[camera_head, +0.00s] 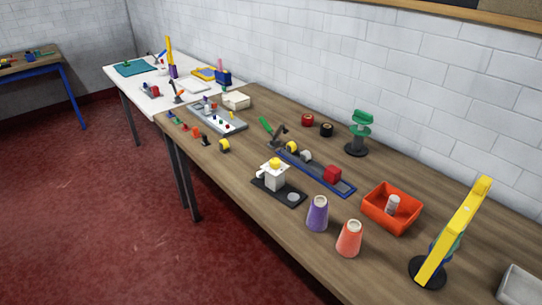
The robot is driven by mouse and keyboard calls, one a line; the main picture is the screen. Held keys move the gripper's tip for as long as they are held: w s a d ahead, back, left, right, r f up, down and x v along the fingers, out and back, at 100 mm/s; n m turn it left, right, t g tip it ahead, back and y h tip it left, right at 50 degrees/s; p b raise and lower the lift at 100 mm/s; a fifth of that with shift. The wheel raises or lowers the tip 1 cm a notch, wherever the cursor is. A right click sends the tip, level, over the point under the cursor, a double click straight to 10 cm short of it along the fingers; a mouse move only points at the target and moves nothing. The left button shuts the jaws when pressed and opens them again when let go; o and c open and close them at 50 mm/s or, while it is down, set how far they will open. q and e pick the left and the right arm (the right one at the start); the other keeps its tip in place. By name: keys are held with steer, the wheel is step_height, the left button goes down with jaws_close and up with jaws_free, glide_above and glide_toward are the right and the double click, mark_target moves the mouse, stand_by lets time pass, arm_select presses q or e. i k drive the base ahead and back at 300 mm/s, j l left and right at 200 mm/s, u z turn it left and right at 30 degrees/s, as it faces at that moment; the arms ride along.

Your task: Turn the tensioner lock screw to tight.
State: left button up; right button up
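A small white device (273,178) with a yellow top (275,162) stands on a dark base plate (292,198) near the table's front edge. A grey disc (293,197) lies on the plate's right end. This may be the tensioner, but I cannot tell. No lock screw can be made out at this size, so its setting cannot be read. Neither of my grippers is in view.
The brown table (245,205) also carries a blue-edged rail (318,174) with a red block, cones (317,215), a red-orange bin (376,213), a green-topped stand (357,138) and a yellow upright piece (453,235). Red floor (100,220) is clear in front.

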mark_target(260, 174)
steer(key=i+j+z, duration=0.15)
steer(key=i, duration=0.35)
steer(key=i+z, duration=0.15)
steer(key=i, duration=0.4)
